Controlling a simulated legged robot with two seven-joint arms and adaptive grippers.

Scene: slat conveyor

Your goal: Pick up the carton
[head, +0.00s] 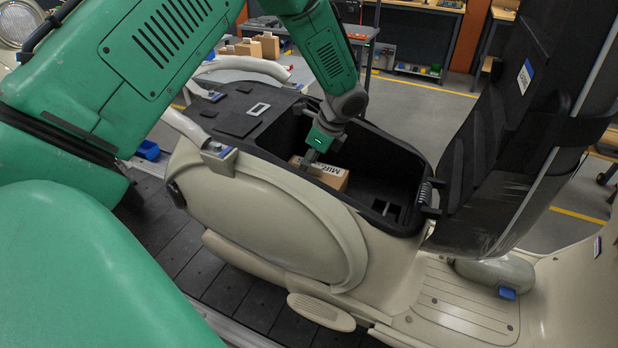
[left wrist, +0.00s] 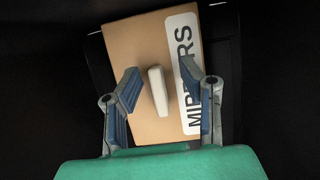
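The carton (head: 332,178) is a small brown box with a white label, lying in the black open storage well of a cream scooter. In the left wrist view the carton (left wrist: 150,50) fills the middle, and its label reads "MIRRORS", partly covered by a finger. A pale raised piece (left wrist: 158,91) shows on its top between the fingers. My left gripper (head: 311,160) reaches down into the well at the carton. In the left wrist view its blue-padded fingers (left wrist: 160,88) are apart, on either side of the pale piece. I cannot tell whether they touch it. My right gripper is not in view.
The well's black rim (head: 400,228) surrounds the carton, with free room to its right. The raised black seat (head: 500,130) stands at the right. The scooter stands on a dark slat conveyor (head: 225,285). Other brown boxes (head: 267,45) lie on a bench behind.

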